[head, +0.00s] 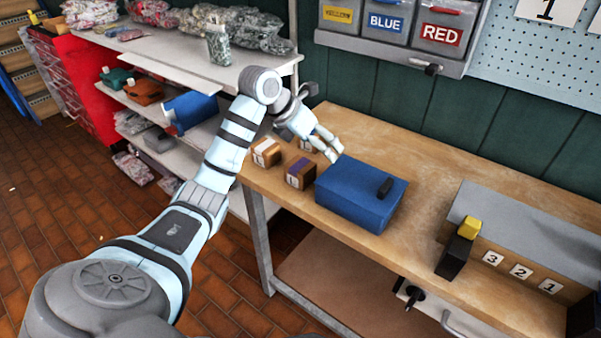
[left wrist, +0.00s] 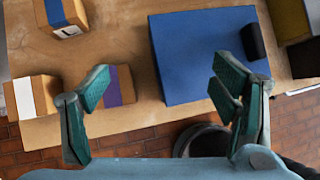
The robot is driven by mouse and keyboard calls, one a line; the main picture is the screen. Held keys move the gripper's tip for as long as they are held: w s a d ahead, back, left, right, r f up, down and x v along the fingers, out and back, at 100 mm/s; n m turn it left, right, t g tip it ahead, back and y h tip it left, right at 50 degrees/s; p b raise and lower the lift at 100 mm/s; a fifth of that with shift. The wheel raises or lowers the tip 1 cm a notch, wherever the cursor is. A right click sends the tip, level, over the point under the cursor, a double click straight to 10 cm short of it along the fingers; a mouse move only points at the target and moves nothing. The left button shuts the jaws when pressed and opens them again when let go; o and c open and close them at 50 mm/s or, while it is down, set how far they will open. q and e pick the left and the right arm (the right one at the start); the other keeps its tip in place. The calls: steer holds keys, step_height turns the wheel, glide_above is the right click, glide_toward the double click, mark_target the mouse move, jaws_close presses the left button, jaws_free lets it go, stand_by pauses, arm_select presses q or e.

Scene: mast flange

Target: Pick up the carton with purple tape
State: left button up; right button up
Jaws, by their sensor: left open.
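The carton with purple tape (head: 300,174) stands on the wooden workbench, left of a blue toolbox. In the left wrist view the purple-taped carton (left wrist: 117,88) is partly hidden behind the left-hand finger. My left gripper (head: 330,147) is above the bench, behind and to the right of this carton, near the toolbox's back left corner. In the left wrist view the gripper (left wrist: 161,80) is open and empty, its fingers spread wide over the gap and the toolbox. My right gripper is not in view.
A white-taped carton (head: 266,151) stands to the left, and a blue-taped carton (left wrist: 62,17) stands behind. The blue toolbox (head: 350,196) with a black handle is close on the right. The bench's front edge is near. Labelled bins (head: 390,22) hang on the wall.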

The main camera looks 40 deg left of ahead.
mark_target(299, 166)
arm_select(q)
steer(key=s+a+n+g+y+b, duration=0.1)
steer(key=s+a+n+g+y, duration=0.1)
steer(key=s+a, duration=0.35)
steer(key=b+x, duration=0.1)
steer(key=x, duration=0.3)
steer(key=a+b+x, duration=0.1)
steer(key=x, duration=0.4)
steer(key=w+b+x, duration=0.1)
steer(key=x, duration=0.4)
steer(key=shift+w+a+r, duration=0.1)
steer(key=shift+a+r, duration=0.05)
steer(key=c, duration=1.4)
